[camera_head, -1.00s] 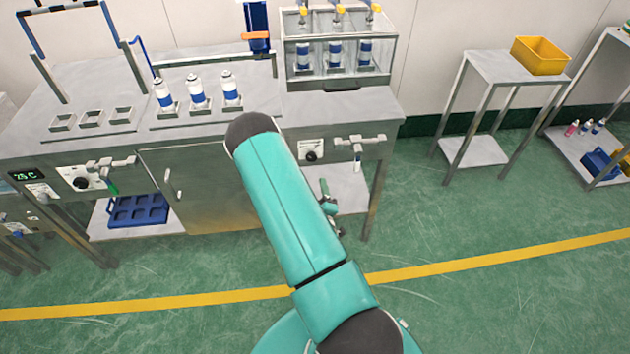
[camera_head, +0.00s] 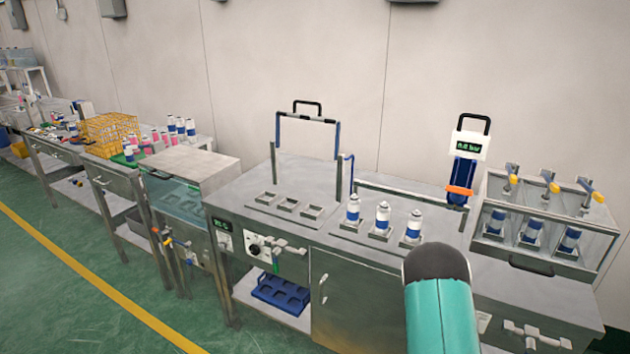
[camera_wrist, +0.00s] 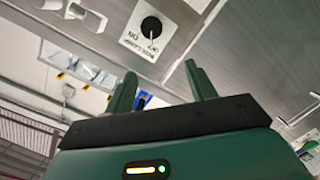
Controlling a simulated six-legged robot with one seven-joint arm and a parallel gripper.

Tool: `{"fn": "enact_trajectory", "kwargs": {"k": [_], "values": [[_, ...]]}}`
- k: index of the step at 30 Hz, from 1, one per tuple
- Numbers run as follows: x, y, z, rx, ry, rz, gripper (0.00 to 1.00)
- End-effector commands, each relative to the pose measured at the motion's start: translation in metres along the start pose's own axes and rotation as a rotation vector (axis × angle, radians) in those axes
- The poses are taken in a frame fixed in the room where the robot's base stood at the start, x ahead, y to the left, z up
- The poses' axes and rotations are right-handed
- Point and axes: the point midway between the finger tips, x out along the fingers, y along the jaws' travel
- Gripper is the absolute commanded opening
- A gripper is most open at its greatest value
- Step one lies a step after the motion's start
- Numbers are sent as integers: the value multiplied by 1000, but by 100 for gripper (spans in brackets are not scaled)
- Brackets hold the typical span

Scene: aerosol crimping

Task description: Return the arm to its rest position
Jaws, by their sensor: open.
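My gripper (camera_wrist: 160,88) shows in the wrist view with its two green fingers apart and nothing between them. The wrist view is tilted and faces a metal panel with a black knob (camera_wrist: 151,27). In the head view my teal arm link with a dark end cap rises at the lower right, in front of the steel workbench (camera_head: 375,265). My gripper is not visible in the head view.
Three white-and-blue cans (camera_head: 383,218) stand upright on the bench. A clear-fronted case (camera_head: 545,262) holding more cans is at right. A blue rack (camera_head: 280,294) sits on the lower shelf. A yellow wire basket (camera_head: 108,133) stands farther left. Green floor is clear at lower left.

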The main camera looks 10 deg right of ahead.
Motion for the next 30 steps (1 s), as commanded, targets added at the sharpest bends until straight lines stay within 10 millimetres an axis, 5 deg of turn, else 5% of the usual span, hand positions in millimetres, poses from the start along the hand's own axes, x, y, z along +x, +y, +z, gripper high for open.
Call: {"fn": "enact_trajectory", "kwargs": {"k": [7,14,23,30], "values": [[14,8,-76,199,-92,-128,55],[0,14,-146,342,-172,-278,55],[-54,30,-230,457,-268,-485,55],[-120,52,-280,488,-348,-639,55]]}}
